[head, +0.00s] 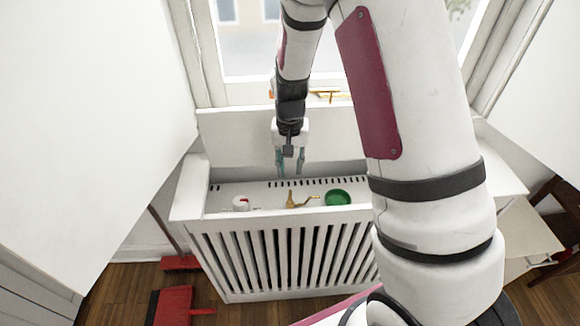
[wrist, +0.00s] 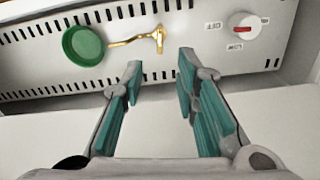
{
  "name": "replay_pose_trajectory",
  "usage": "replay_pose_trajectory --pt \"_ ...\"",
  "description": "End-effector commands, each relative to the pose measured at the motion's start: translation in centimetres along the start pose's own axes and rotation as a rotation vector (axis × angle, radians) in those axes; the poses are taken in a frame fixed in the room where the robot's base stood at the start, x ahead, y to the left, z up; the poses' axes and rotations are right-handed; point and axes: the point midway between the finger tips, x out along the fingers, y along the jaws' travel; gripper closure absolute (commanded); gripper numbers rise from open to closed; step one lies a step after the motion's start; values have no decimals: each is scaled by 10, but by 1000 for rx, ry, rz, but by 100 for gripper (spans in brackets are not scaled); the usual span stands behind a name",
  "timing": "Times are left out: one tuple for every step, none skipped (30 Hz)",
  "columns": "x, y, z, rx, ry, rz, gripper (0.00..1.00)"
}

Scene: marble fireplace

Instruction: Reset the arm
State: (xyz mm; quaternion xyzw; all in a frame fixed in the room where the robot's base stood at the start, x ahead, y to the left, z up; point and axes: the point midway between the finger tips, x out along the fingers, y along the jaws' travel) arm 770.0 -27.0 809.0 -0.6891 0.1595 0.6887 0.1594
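My gripper (head: 289,167) hangs from my arm above the white radiator cover, pointing down. In the wrist view its two teal-padded fingers (wrist: 160,66) stand apart with nothing between them, so it is open and empty. Beyond the fingertips lies a pale slotted panel (wrist: 200,65). My arm's large white links fill the right of the head view and hide part of the cover and window.
The white radiator cover (head: 290,225) has a slatted front. On its panel are a green round dish-like piece (head: 338,197), a brass handle (head: 298,202) and a white knob with a red mark (head: 241,204). A red dustpan-like object (head: 172,305) lies on the wooden floor.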

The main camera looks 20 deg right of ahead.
Motion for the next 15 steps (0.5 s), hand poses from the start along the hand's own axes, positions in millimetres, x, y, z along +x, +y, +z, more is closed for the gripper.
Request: replay_pose_trajectory --pt "0 0 0 0 0 0 72" --pt "0 0 0 0 0 0 72" --pt "0 0 0 0 0 0 72" --pt "0 0 0 0 0 0 72" --pt "0 0 0 0 0 0 72" --pt "0 0 0 0 0 0 72" --pt "0 0 0 0 0 -1 72" --pt "-2 0 0 -1 1 -1 72" --pt "-6 0 1 -4 3 -4 72" --pt "-10 0 2 -7 6 -7 72" --pt "-17 0 4 -11 9 -11 72" --pt "-28 0 7 -19 14 -17 72" --pt "-39 0 10 -26 20 -24 72" --pt "-50 0 13 -34 27 -31 72" --pt "-67 1 19 -47 35 -40 72"
